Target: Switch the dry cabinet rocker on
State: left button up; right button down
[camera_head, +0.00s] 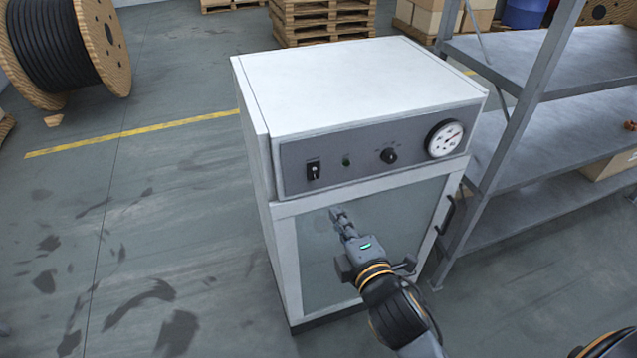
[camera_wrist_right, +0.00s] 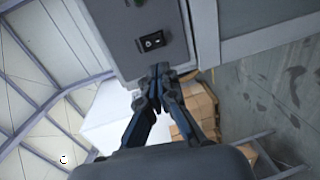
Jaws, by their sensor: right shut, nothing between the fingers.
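The white dry cabinet (camera_head: 350,85) stands on the floor with a grey control panel along its upper front. The black rocker (camera_head: 313,170) is at the left end of that panel. It also shows in the right wrist view (camera_wrist_right: 152,41), just beyond the fingertips. My right gripper (camera_head: 338,213) is shut and empty, in front of the glass door, below and a little right of the rocker in the head view. In the right wrist view its closed fingers (camera_wrist_right: 158,70) point toward the panel near the rocker, with a small gap in the picture. My left gripper is out of view.
A door handle (camera_head: 446,214) sticks out at the right. A metal shelf (camera_head: 560,150) stands close on the right. The floor at left is clear up to a cable reel (camera_head: 105,35).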

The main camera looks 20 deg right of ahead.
aim_at(315, 178)
jog(key=w, duration=0.3)
jog(key=w+f+p, duration=0.1)
jog(key=w, duration=0.3)
jog(key=w+p, duration=0.1)
jog(key=w, duration=0.3)
jog(key=shift+w+a+f, duration=0.2)
jog(key=shift+w+f, duration=0.15)
jog(key=shift+w, duration=0.05)
jog(key=shift+w+f+b, duration=0.15)
jog(key=shift+f+b, duration=0.25)
jog(key=shift+b, duration=0.5)
jog(key=shift+r+t, duration=0.3)
jog(key=shift+r, duration=0.1)
